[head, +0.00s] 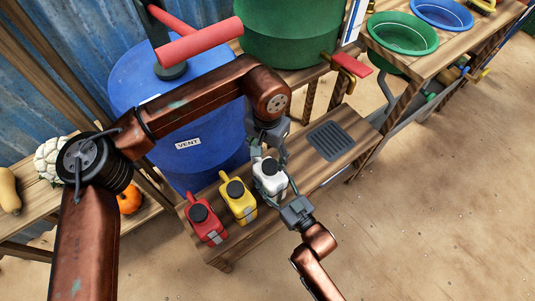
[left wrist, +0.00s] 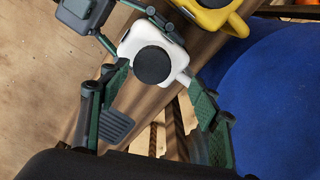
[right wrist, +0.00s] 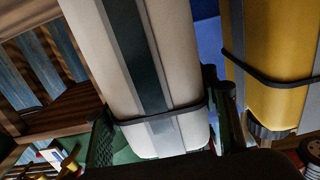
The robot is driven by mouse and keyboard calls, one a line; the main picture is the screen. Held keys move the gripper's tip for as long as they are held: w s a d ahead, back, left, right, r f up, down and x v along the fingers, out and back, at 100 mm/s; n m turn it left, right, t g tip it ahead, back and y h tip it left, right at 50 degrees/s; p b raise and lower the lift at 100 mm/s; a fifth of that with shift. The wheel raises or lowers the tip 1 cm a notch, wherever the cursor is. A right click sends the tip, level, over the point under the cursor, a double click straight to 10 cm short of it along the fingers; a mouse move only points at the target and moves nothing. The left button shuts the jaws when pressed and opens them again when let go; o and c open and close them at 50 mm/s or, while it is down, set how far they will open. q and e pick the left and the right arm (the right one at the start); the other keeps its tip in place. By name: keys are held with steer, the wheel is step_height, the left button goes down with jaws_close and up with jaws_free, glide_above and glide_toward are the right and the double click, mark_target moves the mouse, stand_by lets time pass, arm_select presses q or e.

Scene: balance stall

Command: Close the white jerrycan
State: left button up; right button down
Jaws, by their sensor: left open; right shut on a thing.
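The white jerrycan (head: 269,183) stands on the low wooden bench, with a round black cap (head: 269,166) at its top. The jerrycan (left wrist: 178,52) and cap (left wrist: 153,65) also show in the left wrist view; I cannot tell how tight the cap sits. My left gripper (head: 268,148) is open above the cap, its fingers pointing down on either side and apart from it. My right gripper (head: 283,196) is shut on the jerrycan's body from the front right. In the right wrist view the white body (right wrist: 160,70), with a dark stripe, fills the space between its fingers.
A yellow jerrycan (head: 238,205) and a red jerrycan (head: 206,228) stand left of the white one on the bench (head: 315,177). A blue barrel (head: 205,160) is close behind. A dark grate (head: 330,141) lies on the clear right part of the bench.

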arm_select(q)
step_height(320, 180, up, 2)
steer(key=shift+w, duration=0.1)
steer(key=shift+a, duration=0.1)
steer(key=shift+w, duration=0.15)
steer(key=shift+c, duration=0.2)
